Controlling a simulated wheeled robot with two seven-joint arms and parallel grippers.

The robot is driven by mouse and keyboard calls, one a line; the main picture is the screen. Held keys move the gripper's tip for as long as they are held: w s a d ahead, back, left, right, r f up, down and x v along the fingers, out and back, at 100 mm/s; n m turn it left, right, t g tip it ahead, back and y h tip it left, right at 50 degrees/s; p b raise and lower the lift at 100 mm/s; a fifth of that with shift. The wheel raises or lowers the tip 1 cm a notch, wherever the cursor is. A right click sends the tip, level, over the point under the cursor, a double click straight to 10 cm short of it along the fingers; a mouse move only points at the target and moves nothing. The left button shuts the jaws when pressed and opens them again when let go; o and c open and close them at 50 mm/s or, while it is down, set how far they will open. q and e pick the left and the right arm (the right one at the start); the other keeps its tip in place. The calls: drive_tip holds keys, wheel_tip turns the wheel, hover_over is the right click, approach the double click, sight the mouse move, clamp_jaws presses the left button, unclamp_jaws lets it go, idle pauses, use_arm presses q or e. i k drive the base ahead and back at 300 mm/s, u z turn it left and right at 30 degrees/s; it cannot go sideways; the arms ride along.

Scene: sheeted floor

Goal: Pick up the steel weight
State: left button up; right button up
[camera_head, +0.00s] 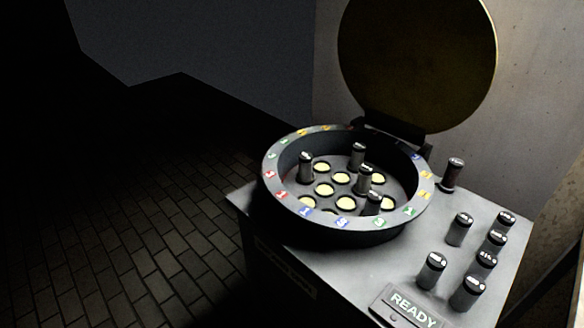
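Several grey cylinders with dark, labelled tops stand upright on the grey machine top (350,264), right of the round bowl. They include a cylinder at the front left of the group (431,272), one at the front right (467,294) and one further back (458,231). A darker cylinder (452,176) stands apart near the bowl's right rim. Several more stand inside the bowl, such as the left one (306,171). The labels are too small to read surely, so I cannot tell which is the steel weight. Neither gripper is in view.
The bowl's rim (271,180) carries coloured numbered tags, and its floor has pale round sockets (323,190). The round lid (417,62) stands open behind. A READY panel (412,310) is at the front. A wall rises behind; the dark brick floor (130,240) at left is clear.

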sight(485, 261)
drive_tip(key=k, duration=0.95)
drive_tip(key=u, duration=1)
drive_tip(key=i, duration=0.7)
drive_tip(key=z, duration=2.5)
drive_tip(key=i, duration=0.5)
